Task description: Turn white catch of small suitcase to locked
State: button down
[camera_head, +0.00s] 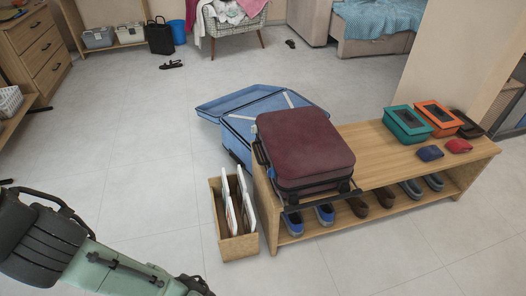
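A maroon suitcase (303,148) lies flat and closed on the left end of the wooden bench. It has dark trim, a dark handle on its left side and dark wheels at its front right. I cannot make out a white catch on it. A larger-looking blue suitcase (240,123) lies open on the floor behind it, partly hidden by the maroon one. My arm shows at the bottom left, well apart from both suitcases. My gripper is not visible.
The wooden bench (385,165) carries a teal box (407,124), an orange box (438,118) and small red and blue items; shoes stand on its lower shelf. A wooden bin (238,246) with white boards stands at its left front.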

aim_at(254, 128)
jog(key=i+j+u, duration=0.1)
jog(key=i+u, duration=0.35)
jog(key=i, duration=0.85)
